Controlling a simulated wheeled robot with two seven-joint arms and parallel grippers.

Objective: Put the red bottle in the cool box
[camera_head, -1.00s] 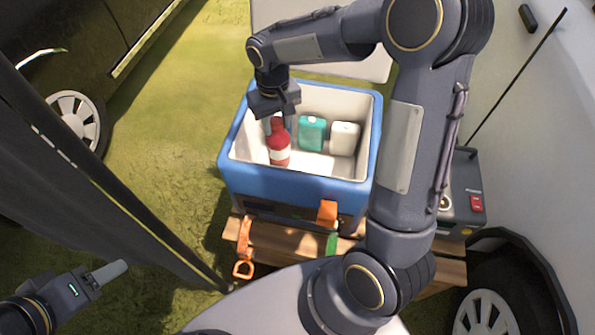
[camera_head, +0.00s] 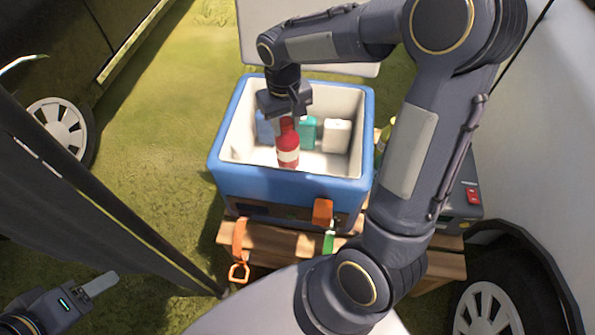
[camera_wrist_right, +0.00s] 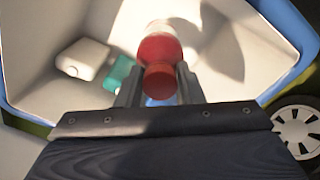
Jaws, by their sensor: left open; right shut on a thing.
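The red bottle (camera_head: 288,146) with a white band hangs upright inside the open blue cool box (camera_head: 290,188). My right gripper (camera_head: 286,116) is shut on the bottle's top, over the box's white interior. In the right wrist view the red bottle (camera_wrist_right: 159,52) sits between the two fingers of my right gripper (camera_wrist_right: 160,88). Whether the bottle's base touches the box floor I cannot tell. My left gripper (camera_head: 100,284) is open and empty at the lower left, away from the box.
Inside the box are a teal container (camera_head: 307,132), a white container (camera_head: 337,135) and a blue thing (camera_head: 265,127). The box stands on a wooden bench (camera_head: 272,240) with orange straps. A green bottle (camera_head: 385,138) and a dark case (camera_head: 461,200) are to the right.

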